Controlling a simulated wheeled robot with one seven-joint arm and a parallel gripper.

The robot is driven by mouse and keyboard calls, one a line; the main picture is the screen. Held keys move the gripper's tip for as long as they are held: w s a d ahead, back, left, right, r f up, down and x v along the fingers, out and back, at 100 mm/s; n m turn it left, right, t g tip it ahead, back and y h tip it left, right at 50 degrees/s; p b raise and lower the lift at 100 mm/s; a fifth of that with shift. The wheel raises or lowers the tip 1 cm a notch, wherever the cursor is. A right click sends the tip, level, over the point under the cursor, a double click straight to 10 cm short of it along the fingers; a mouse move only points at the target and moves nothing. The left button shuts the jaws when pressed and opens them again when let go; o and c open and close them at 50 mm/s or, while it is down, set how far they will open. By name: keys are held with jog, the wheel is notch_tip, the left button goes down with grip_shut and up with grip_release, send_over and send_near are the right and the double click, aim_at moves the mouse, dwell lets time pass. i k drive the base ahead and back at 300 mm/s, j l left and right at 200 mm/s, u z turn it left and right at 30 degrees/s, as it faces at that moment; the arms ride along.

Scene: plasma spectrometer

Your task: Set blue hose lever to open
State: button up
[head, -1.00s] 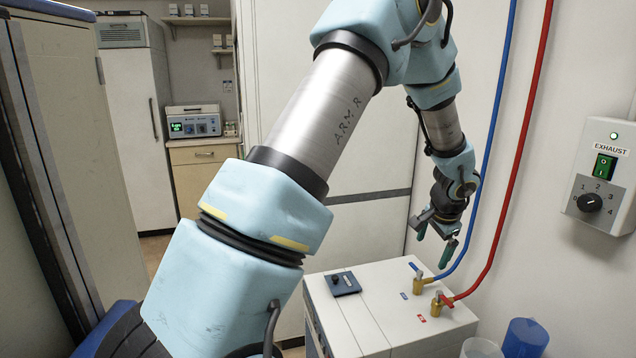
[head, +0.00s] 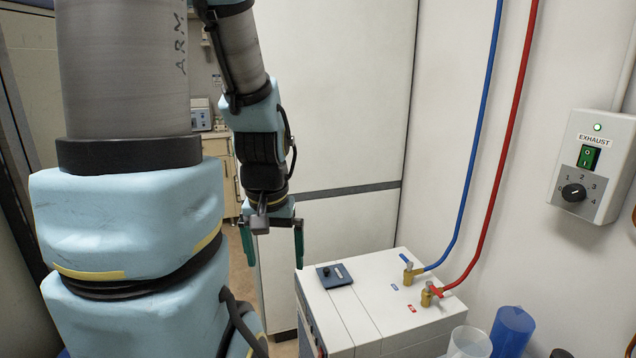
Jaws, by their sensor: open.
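The blue hose (head: 471,150) runs down the wall to a brass valve (head: 408,276) on top of the white cabinet (head: 352,308). A small lever sits on that valve; its exact angle is too small to tell. A blue label lies beside it. The red hose (head: 505,150) ends at a similar brass valve (head: 427,297) just in front and to the right, with a red label. My gripper (head: 273,248) hangs pointing down, to the left of the cabinet and clear of both valves. Its two green fingers are wide apart with nothing between them.
A dark blue panel with a knob (head: 335,276) is on the cabinet's left top. A clear beaker (head: 468,343) and a blue beaker (head: 512,332) stand at the front right. An exhaust control box (head: 592,166) is on the right wall. The cabinet top between panel and valves is clear.

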aim_at(409, 264)
jog(key=i+j+u, duration=0.2)
jog(key=j+u, duration=0.15)
jog(key=i+j+u, duration=0.2)
jog(key=j+u, duration=0.15)
jog(key=i+j+u, duration=0.1)
jog(key=i, duration=0.25)
jog(key=i+j+u, duration=0.1)
jog(key=i+j, duration=0.15)
jog(key=i+z, duration=0.25)
jog(key=z, duration=0.2)
jog(key=i+z, duration=0.4)
jog(key=i+j+z, duration=0.1)
jog(key=z, duration=0.35)
jog(key=i+z, duration=0.45)
jog(key=z, duration=0.3)
jog(key=i+z, duration=0.35)
jog(key=k+j, duration=0.05)
jog(key=k, duration=0.1)
